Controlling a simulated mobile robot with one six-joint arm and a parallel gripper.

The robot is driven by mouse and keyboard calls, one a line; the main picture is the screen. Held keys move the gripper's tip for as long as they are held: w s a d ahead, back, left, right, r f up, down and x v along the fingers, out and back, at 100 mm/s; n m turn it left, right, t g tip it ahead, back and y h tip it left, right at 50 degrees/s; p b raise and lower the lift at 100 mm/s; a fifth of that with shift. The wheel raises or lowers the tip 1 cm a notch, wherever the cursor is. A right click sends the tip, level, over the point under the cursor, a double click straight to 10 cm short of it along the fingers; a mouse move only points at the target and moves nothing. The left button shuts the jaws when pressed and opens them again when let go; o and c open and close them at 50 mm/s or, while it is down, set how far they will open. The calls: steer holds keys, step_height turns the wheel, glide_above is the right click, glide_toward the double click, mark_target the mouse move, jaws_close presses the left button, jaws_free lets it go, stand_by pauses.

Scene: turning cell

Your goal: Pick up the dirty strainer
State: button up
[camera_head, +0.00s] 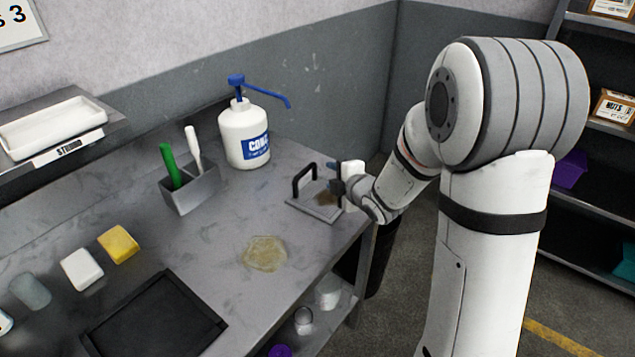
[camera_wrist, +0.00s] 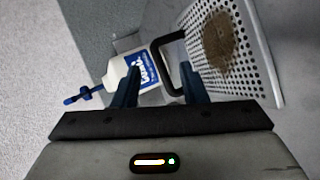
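The dirty strainer (camera_head: 318,209) is a flat grey perforated plate with a black arched handle (camera_head: 304,182), lying on the right end of the metal bench. In the wrist view the plate (camera_wrist: 252,70) shows its holes and a brown patch of dirt (camera_wrist: 221,43). The black handle (camera_wrist: 160,48) stands up from its edge. My gripper (camera_head: 335,178) is just right of the handle, above the plate. In the wrist view its two blue fingers (camera_wrist: 162,80) are apart, with the handle's near end appearing between or just beyond them; contact cannot be told.
A white pump bottle (camera_head: 244,135) stands behind the strainer. A grey holder (camera_head: 192,190) with green and white handles is farther left. A brownish puddle (camera_head: 264,253), a yellow sponge (camera_head: 118,244) and a black tray (camera_head: 155,318) lie on the bench. The bench edge is close to the strainer.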

mark_target(303, 175)
steer(key=a+n+y, duration=0.1)
steer(key=a+f+n+y, duration=0.1)
steer(key=a+n, duration=0.1)
steer(key=a+f+n+y, duration=0.1)
steer(key=a, duration=0.1)
steer(key=shift+w+n+y, duration=0.3)
steer(key=shift+y, duration=0.1)
steer(key=p+x, duration=0.2)
steer(key=x, duration=0.5)
steer(key=shift+w+a, duration=0.1)
steer(key=shift+w, duration=0.1)
steer(key=shift+c, duration=0.3)
jaws_close()
